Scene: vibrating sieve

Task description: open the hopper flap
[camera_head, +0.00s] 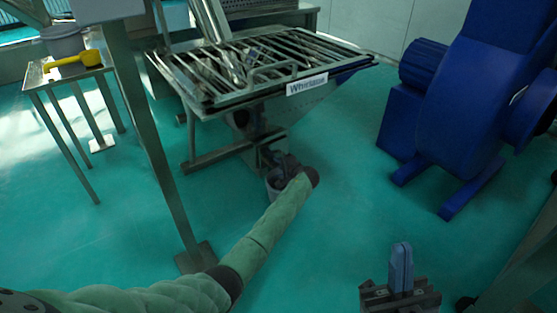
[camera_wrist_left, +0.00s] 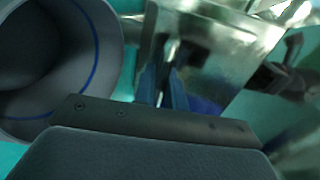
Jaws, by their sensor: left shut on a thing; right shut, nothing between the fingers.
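The metal hopper (camera_head: 302,108) hangs under the barred grate (camera_head: 250,66) of the sieve. My left gripper (camera_head: 268,156) reaches in low beneath it and is small and dark there. In the left wrist view its blue fingers (camera_wrist_left: 163,82) are closed at a shiny metal plate (camera_wrist_left: 218,50), which looks like the hopper flap. The exact part between the fingertips is hard to make out. My right gripper (camera_head: 401,268) is shut and empty, low over the floor at the bottom right.
A blue machine (camera_head: 450,110) stands right. A small table (camera_head: 62,72) holds a yellow scoop (camera_head: 78,62). Open floor lies between.

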